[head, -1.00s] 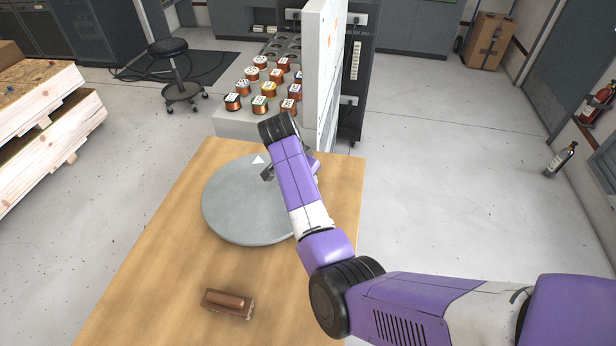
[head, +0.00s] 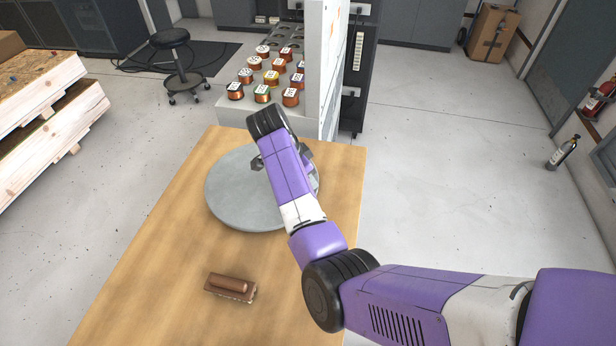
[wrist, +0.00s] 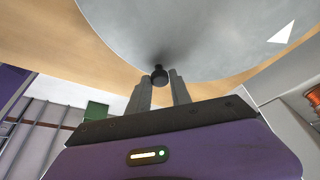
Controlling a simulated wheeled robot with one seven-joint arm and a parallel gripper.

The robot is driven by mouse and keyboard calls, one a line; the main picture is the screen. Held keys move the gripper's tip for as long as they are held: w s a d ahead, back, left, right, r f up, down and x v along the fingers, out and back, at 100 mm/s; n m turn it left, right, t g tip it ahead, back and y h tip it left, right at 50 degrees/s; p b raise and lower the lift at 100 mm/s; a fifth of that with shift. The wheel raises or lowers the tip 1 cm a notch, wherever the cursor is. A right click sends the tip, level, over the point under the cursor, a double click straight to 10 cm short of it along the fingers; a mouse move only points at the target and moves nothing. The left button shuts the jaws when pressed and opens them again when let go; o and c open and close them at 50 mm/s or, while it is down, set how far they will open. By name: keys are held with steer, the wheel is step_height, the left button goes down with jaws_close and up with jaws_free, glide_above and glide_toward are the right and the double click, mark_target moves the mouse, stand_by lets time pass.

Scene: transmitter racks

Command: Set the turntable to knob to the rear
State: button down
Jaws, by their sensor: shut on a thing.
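The turntable (head: 235,200) is a grey round disc on the wooden table. Its black knob (wrist: 159,74) shows in the wrist view, near the disc's rim and between my fingers. My gripper (wrist: 160,86) is shut on this knob. In the head view my purple forearm and wrist cover the disc's rear and right parts, hiding the knob and fingertips. A white triangle mark (wrist: 281,33) shows on the disc in the wrist view, off to the right of the knob; I do not see it in the head view now.
Behind the table stand a grey rack with several copper coils (head: 262,93) and a tall white panel (head: 325,70).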

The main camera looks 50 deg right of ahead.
steer(key=c, duration=1.2)
jaws_free()
steer(key=b+v, duration=0.1)
steer(key=v, duration=0.6)
steer(key=shift+a+r, duration=0.15)
steer(key=shift+r, duration=0.2)
